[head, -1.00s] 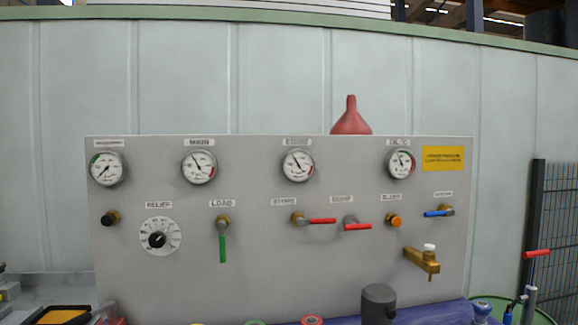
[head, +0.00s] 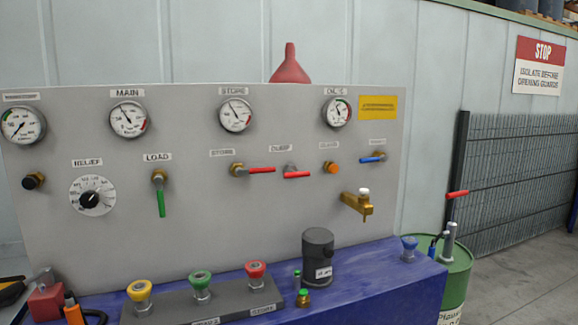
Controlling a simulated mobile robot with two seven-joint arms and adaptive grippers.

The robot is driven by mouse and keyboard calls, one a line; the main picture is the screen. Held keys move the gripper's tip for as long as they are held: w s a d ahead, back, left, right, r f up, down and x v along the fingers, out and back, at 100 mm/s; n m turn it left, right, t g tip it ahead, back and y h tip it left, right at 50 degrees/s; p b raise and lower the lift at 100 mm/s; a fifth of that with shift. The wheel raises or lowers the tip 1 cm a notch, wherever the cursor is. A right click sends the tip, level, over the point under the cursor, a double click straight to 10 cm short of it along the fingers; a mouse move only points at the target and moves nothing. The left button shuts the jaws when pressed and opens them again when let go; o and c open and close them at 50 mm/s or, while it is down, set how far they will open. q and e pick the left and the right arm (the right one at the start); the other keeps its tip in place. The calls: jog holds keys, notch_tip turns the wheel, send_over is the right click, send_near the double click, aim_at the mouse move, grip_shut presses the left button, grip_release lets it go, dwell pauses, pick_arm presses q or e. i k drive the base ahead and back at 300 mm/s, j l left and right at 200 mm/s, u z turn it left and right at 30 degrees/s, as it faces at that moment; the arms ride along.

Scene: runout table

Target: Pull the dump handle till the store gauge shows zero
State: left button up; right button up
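The dump handle (head: 297,174) is a red lever below the label DUMP on the grey panel (head: 130,240). It lies about level, pointing right. The store gauge (head: 236,114) is a round white dial below the label STORE. Its needle points to the upper left; the figures are too small to read. A similar red store lever (head: 261,170) sits just left of the dump handle, also about level. Neither of my grippers shows in the head view.
A blue bench (head: 370,280) runs below the panel. A green drum (head: 456,275) is at the right, with open floor beyond.

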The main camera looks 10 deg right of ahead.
aim_at(294, 175)
jog(key=i+l, duration=0.2)
jog(key=l, duration=0.15)
jog(key=i+l+u, duration=0.15)
jog(key=i+l, duration=0.3)
jog(key=l, duration=0.25)
jog(key=i+l+u, duration=0.15)
jog(key=l, duration=0.25)
jog(key=i+l, duration=0.2)
jog(key=l, duration=0.2)
jog(key=i+j+u, duration=0.05)
